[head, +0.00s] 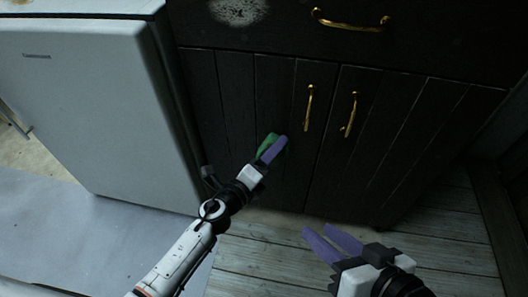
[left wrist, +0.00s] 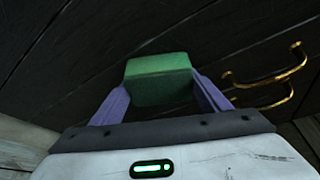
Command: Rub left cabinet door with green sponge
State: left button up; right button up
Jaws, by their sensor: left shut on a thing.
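The left cabinet door (head: 230,100) is dark wood with vertical planks and a gold handle (head: 308,107) near its right edge. My left gripper (head: 272,150) is shut on the green sponge (head: 266,145) in front of the lower middle of this door. In the left wrist view, the sponge (left wrist: 160,78) sits between the two purple fingers, with the dark planks close behind it. I cannot tell whether the sponge touches the door. My right gripper (head: 331,243) is open and empty, low over the floor, in front of the right cabinet door (head: 395,140).
A white fridge-like cabinet (head: 90,100) stands left of the dark cabinet. A drawer (head: 400,40) with a gold handle is above the doors, with a pale speckled patch (head: 238,11) on its front. The plank floor (head: 440,240) is clear at the lower right.

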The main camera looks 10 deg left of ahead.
pick_arm(q)
jog(key=shift+d, duration=0.5)
